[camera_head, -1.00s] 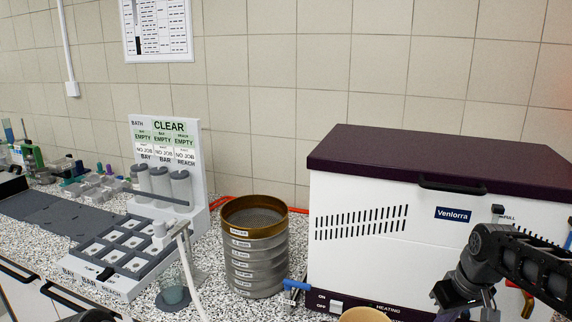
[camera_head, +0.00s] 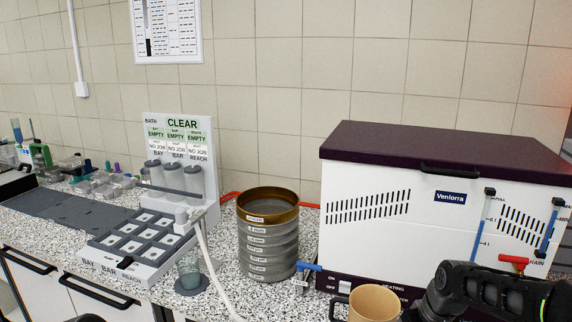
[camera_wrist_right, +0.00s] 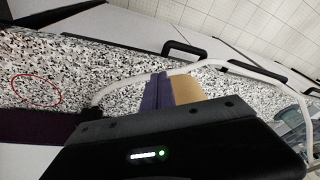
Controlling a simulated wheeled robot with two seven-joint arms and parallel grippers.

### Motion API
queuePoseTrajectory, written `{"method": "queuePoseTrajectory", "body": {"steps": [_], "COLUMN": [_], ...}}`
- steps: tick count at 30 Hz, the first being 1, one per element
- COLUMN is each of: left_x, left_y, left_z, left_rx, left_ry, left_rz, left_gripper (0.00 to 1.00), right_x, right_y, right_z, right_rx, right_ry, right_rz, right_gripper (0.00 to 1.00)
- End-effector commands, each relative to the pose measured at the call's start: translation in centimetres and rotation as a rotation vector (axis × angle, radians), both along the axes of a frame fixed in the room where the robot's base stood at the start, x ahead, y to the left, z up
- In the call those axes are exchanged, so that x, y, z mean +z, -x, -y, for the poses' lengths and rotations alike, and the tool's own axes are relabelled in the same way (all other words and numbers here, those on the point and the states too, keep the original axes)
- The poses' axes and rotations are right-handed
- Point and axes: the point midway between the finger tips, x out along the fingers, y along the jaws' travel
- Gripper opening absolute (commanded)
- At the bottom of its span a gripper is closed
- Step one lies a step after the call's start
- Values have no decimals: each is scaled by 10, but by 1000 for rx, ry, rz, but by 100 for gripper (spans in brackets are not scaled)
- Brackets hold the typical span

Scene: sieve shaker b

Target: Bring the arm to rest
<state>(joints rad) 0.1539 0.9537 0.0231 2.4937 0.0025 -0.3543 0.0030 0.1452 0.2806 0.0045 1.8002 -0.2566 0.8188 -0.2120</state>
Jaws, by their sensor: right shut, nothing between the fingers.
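My right arm (camera_head: 480,292) is low at the bottom right of the head view, in front of the white bath. Its gripper is below the head picture's edge. In the right wrist view my right gripper (camera_wrist_right: 157,92) is shut and empty, with the tan mug (camera_wrist_right: 188,86) behind its fingers. In the head view the mug (camera_head: 374,303) stands on the counter just left of the arm. I cannot tell whether they touch. My left gripper is not in view.
The white bath (camera_head: 375,238) with a dark lid fills the right side. A sieve stack (camera_head: 268,250), a glass beaker (camera_head: 189,273) and a rack (camera_head: 105,245) with several bays stand left of it. A white hose (camera_head: 206,258) hangs over the counter's front.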

Motion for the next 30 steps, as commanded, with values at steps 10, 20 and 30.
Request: {"method": "queuePoseTrajectory", "body": {"steps": [10,20,30], "left_x": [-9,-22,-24], "left_y": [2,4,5], "left_z": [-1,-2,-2], "left_rx": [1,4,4], "left_ry": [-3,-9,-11], "left_rz": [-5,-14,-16], "left_gripper": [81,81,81], "right_x": [-149,-300,-320], "right_y": [43,207,270], "right_z": [-88,-187,-202], "right_rx": [-34,-220,-301], "right_ry": [-138,-267,-269], "right_rz": [-81,-229,-266], "right_gripper": [0,0,0]}}
